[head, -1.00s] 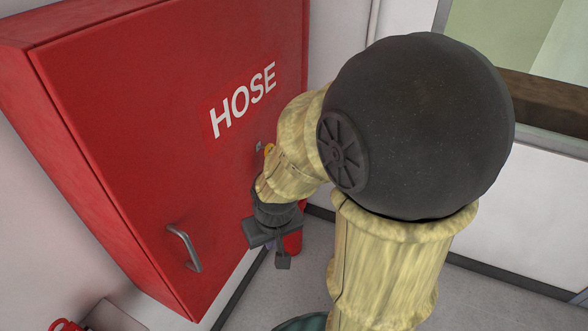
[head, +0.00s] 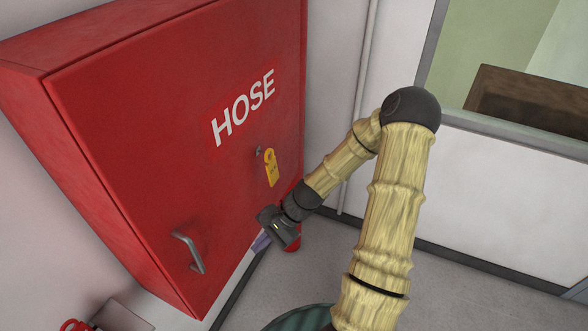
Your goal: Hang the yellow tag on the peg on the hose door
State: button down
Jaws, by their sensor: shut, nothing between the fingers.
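The yellow tag (head: 271,170) hangs upright against the red hose door (head: 130,150), below and right of the HOSE lettering. Its top hole is at the small metal peg (head: 258,151), and the tag appears to hang from it. My gripper (head: 280,232) is below the tag and clear of it, shut and empty.
A metal handle (head: 188,252) sticks out from the lower door. A red object (head: 293,242) stands behind my gripper, partly hidden. A red wheel-like part (head: 74,325) shows at bottom left. Grey floor (head: 470,255) is open at right.

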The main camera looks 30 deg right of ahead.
jog(key=w+d+r+m+t+y+p, duration=0.2)
jog(key=w+d+r+m+t+y, duration=0.2)
jog(key=w+m+t, duration=0.25)
jog(key=m+t+h, duration=0.1)
jog(key=m+t, duration=0.6)
jog(key=m, duration=0.2)
send_near(273, 165)
jog(key=x, duration=0.3)
jog(key=shift+a+r+p, duration=0.1)
jog(key=shift+r+p, duration=0.05)
jog(key=shift+p, duration=0.25)
jog(key=shift+p+x, duration=0.65)
jog(key=shift+x, duration=3.05)
jog(key=shift+v, duration=1.1)
jog(key=v, duration=0.8)
jog(key=shift+p, duration=0.45)
